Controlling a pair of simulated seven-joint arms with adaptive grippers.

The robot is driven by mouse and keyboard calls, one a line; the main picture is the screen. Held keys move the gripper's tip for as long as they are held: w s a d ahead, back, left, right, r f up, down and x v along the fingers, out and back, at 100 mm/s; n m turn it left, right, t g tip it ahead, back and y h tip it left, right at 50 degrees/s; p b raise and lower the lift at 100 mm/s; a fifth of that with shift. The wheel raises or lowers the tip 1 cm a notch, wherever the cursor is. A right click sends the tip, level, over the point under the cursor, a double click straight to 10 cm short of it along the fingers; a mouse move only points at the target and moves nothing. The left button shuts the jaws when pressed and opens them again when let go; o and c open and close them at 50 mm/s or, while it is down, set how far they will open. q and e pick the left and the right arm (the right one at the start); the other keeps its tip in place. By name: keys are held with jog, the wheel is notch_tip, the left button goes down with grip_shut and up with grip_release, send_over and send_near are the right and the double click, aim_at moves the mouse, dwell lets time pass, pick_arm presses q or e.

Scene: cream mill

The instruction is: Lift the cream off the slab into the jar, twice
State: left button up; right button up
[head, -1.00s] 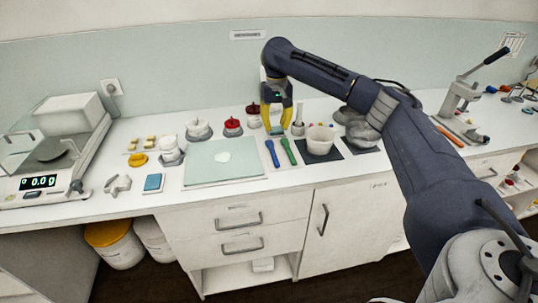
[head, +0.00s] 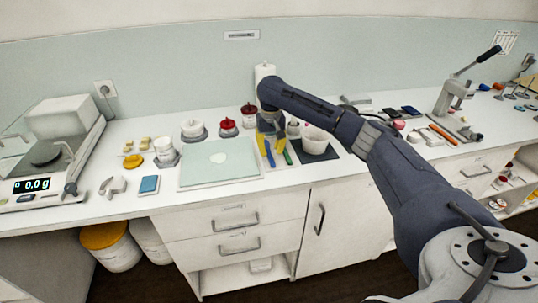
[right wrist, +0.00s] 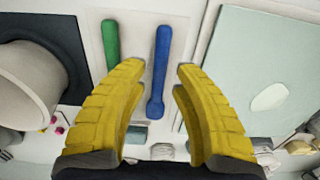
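The pale green slab (head: 195,180) lies on the counter with a white patch of cream (head: 218,158) on it; both show at the right of the right wrist view, slab (right wrist: 225,75) and cream (right wrist: 270,97). A small white jar (head: 166,157) stands left of the slab. A blue-handled tool (right wrist: 160,65) and a green-handled tool (right wrist: 111,45) lie right of the slab. My right gripper (right wrist: 162,70) is open and empty above them. The blue handle shows between its fingertips, the green one beside the left fingertip. My left gripper is out of view.
A white tub (head: 315,138) stands on a dark mat right of the tools. Red-lidded jars (head: 228,128) stand behind the slab. A yellow lid (head: 133,161), a blue block (head: 149,184) and a scale (head: 45,185) are at the left.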

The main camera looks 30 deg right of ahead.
aim_at(271, 156)
jog(key=shift+f, duration=1.65)
grip_shut()
